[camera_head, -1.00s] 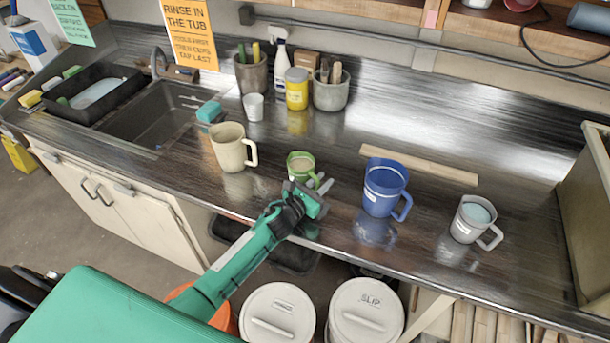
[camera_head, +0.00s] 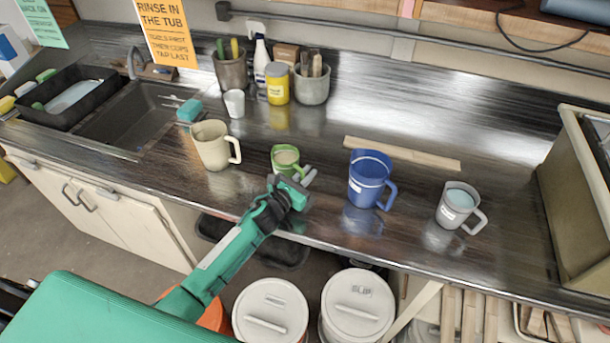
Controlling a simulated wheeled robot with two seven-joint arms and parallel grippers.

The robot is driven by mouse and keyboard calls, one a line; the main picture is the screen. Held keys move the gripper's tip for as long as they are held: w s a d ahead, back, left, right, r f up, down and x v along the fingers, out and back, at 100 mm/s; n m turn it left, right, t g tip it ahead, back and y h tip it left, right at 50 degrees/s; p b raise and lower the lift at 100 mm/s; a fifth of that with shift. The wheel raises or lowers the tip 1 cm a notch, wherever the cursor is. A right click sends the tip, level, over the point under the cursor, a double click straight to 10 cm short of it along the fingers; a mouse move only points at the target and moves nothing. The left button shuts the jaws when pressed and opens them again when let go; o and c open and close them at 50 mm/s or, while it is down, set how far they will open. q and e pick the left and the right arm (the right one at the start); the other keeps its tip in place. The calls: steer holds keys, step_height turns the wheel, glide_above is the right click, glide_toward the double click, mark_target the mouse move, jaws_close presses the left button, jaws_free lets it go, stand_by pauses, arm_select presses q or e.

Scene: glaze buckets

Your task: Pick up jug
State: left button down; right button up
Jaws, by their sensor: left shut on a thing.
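My left gripper (camera_head: 305,177) is shut on the small green cup (camera_head: 285,156), at its right side near the handle. The cup stands upright near the counter's front edge and has something pale inside. The fingers hide its handle. A tall cream jug (camera_head: 211,148) with a handle on its right stands to the left of the green cup. A larger blue jug (camera_head: 366,181) with a white label and right-hand handle stands to the right. A grey cup (camera_head: 455,207) with pale blue contents stands further right. My right gripper is not in view.
A wooden strip (camera_head: 405,154) lies behind the blue jug. The sink (camera_head: 140,112) and a black tray (camera_head: 62,98) are at left. A white cup (camera_head: 234,103), a yellow jar (camera_head: 277,83) and tool pots stand at the back. A beige box (camera_head: 580,210) closes the right end.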

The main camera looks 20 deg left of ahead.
arm_select(q)
step_height(320, 180, up, 19)
steer(key=shift+r, duration=0.2)
stand_by(1.2)
steer(key=shift+r, duration=0.1)
stand_by(0.4)
steer(key=shift+d, duration=0.1)
stand_by(0.9)
